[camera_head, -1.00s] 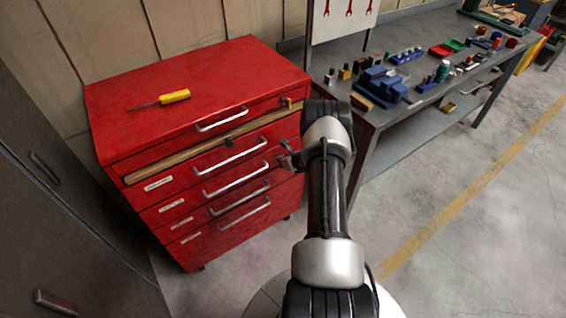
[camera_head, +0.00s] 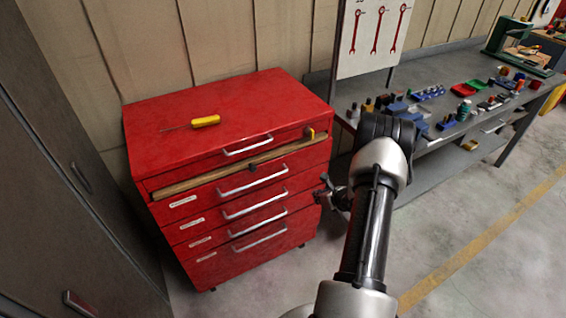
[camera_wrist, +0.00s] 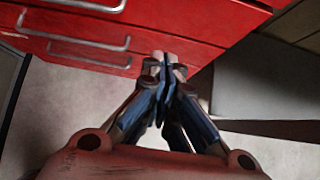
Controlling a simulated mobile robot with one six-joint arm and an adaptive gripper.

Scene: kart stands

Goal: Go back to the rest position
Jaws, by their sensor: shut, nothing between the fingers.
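My gripper (camera_head: 322,192) is shut and empty. In the head view it hangs beside the right front edge of the red tool cabinet (camera_head: 160,139), partly hidden by my arm. In the wrist view my gripper (camera_wrist: 166,66) shows its fingertips together, pointing toward the red drawer fronts (camera_wrist: 180,25). I cannot tell the exact gap between the fingertips and the cabinet.
A yellow-handled screwdriver (camera_head: 205,121) lies on the cabinet top. A grey workbench (camera_head: 435,75) with blue holders and small parts stands at the right. Dark lockers (camera_head: 60,190) stand at the left. The concrete floor (camera_head: 490,270) at the lower right is clear.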

